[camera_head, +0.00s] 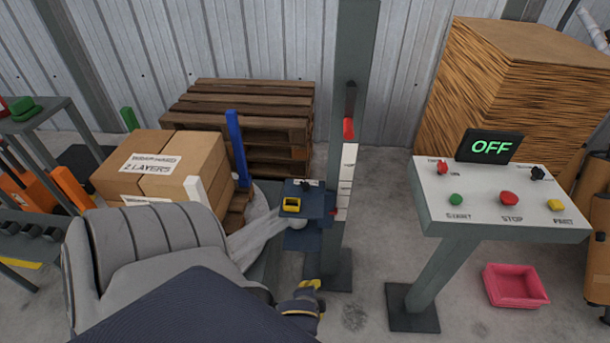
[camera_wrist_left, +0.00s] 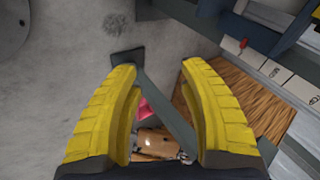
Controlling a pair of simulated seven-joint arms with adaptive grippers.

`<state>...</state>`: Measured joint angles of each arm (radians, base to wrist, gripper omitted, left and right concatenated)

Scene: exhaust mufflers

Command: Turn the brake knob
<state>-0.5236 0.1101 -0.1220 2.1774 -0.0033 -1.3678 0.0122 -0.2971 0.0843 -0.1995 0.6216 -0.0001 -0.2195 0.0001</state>
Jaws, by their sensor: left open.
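No label I can read says brake, so I cannot tell for sure which knob it is. A small black knob (camera_head: 305,184) sits on top of the dark blue carriage (camera_head: 302,212) on the mast. The carriage also bears a yellow-rimmed part (camera_head: 291,204). On the control panel (camera_head: 465,200) are a red knob (camera_head: 443,167) and a black knob (camera_head: 537,173). My left gripper (camera_head: 314,285) is low, below the carriage, near the mast's foot. In the left wrist view its yellow fingers (camera_wrist_left: 159,70) are apart with nothing held between them. My right gripper is not seen.
The grey mast (camera_head: 355,150) carries a white scale (camera_head: 346,178). Cartons (camera_head: 160,165) stand left, wooden pallets (camera_head: 245,110) behind. The panel's display (camera_head: 490,147) reads OFF. A pink bin (camera_head: 515,286) lies on the floor at right. Floor between mast and panel is clear.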

